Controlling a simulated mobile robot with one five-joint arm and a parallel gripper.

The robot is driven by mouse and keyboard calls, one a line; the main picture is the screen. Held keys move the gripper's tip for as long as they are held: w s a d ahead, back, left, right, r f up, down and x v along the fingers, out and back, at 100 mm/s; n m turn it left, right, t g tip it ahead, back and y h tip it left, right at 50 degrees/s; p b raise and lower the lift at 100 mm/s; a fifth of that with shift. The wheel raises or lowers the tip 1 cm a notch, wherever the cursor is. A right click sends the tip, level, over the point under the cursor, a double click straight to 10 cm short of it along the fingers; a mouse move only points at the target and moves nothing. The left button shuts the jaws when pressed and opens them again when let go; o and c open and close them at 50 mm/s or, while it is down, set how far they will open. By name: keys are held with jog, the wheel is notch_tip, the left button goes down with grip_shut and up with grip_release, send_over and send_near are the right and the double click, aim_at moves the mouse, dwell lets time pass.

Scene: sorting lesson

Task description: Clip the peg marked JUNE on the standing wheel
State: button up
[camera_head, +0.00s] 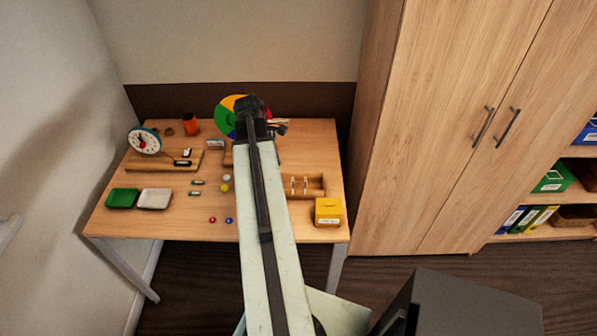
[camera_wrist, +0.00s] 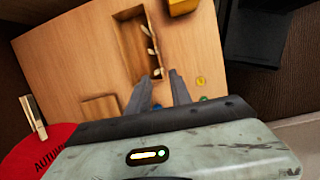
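The standing wheel (camera_head: 228,122) has coloured sectors and stands at the back of the table, partly hidden behind my arm. In the wrist view its red part (camera_wrist: 45,155), lettered with what reads as AUTUMN, shows at lower left with a wooden peg (camera_wrist: 33,115) on its rim. The peg's marking is not readable. A wooden tray (camera_head: 318,178) on the right holds several light pegs; it also shows in the wrist view (camera_wrist: 123,45). No JUNE lettering is legible. My gripper (camera_wrist: 165,73) is open, with nothing between its fingers, above the table beside the wheel.
A yellow box (camera_head: 328,211) stands at front right. Small balls and counters lie mid-table. A tall cupboard (camera_head: 430,120) stands right of the table.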

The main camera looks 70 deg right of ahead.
jog(key=s+d, duration=0.4)
jog(key=s, duration=0.3)
jog(key=shift+g, duration=0.3)
jog(key=b+x, duration=0.7)
jog(key=x, duration=0.1)
jog(key=shift+w+a+f, duration=0.1)
jog(key=shift+w+a, duration=0.2)
grip_shut()
jog(key=shift+r+p, duration=2.45)
jog(key=shift+r, duration=0.15)
jog(key=shift+r, duration=0.1)
